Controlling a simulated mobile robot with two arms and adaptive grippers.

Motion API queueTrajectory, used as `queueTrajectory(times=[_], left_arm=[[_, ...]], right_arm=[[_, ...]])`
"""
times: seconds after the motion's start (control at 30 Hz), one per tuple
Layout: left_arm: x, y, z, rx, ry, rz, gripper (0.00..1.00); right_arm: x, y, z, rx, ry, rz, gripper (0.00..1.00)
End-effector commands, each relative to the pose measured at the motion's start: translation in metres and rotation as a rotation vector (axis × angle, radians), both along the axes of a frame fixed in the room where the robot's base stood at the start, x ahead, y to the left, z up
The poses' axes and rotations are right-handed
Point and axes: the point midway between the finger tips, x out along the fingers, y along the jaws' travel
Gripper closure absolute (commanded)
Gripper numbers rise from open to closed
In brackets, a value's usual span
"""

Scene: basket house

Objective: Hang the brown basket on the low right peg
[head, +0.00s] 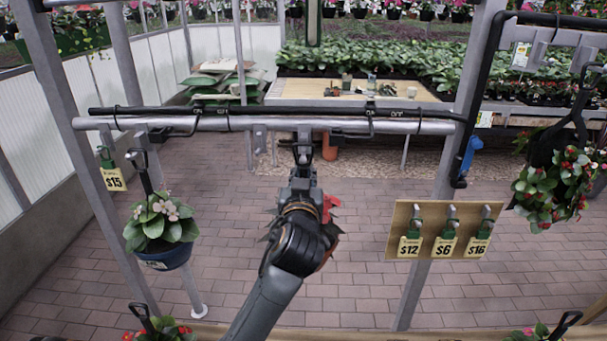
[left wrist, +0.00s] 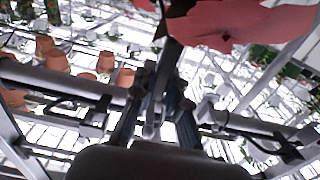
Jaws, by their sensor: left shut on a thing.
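My left gripper (head: 302,168) is shut on the black hanger of the brown basket, just under the grey metal rail (head: 210,124). Only a bit of brown (head: 328,204) and some red bloom (head: 331,226) show around my wrist; my arm hides the rest of the basket. In the left wrist view the closed fingers (left wrist: 164,82) reach toward the rail, and large red petals (left wrist: 225,25) fill the top. Grey pegs (head: 260,134) stand along the rail, one right above my gripper. I cannot tell whether the hanger touches it. My right gripper is not in view.
A blue pot with white flowers (head: 165,258) hangs at the rail's left end, near a $15 tag (head: 114,180). A board with price tags (head: 405,215) is at the right. A red-flowered basket (head: 552,190) hangs far right. The rail between the blue pot and my gripper is free of baskets.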

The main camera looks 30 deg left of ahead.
Motion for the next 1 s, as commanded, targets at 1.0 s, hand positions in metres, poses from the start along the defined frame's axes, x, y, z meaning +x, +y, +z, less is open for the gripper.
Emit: queueTrajectory(times=[1.0], left_arm=[[0.002, 0.002, -0.012, 0.004, -0.010, 0.000, 1.00]], right_arm=[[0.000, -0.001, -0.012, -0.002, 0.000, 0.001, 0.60]])
